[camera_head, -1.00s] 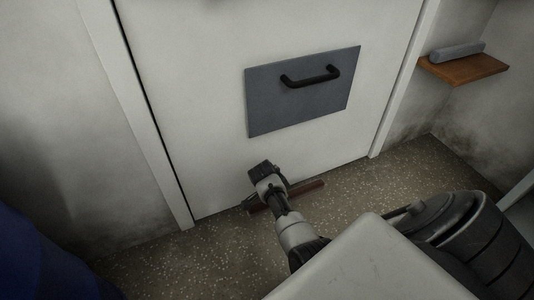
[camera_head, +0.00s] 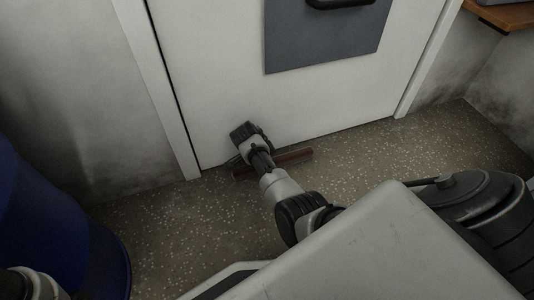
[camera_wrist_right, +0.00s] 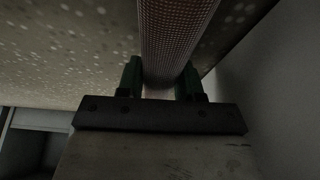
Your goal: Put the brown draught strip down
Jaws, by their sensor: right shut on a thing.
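The brown draught strip (camera_head: 295,156) is low by the foot of the white door, lying roughly along it; my right wrist hides its middle. I cannot tell whether it touches the floor. My right gripper (camera_head: 246,142) reaches down over the strip. In the right wrist view the strip (camera_wrist_right: 175,40) has a fine mesh-like texture and sits between the two green fingers (camera_wrist_right: 162,85), which are shut on it. My left gripper is not in view.
The white door (camera_head: 220,80) has a grey panel (camera_head: 325,40) with a black handle (camera_head: 335,3). A blue rounded object (camera_head: 45,220) stands at the left. A wooden shelf (camera_head: 505,14) is at upper right. Speckled floor (camera_head: 390,150) is clear right of the strip.

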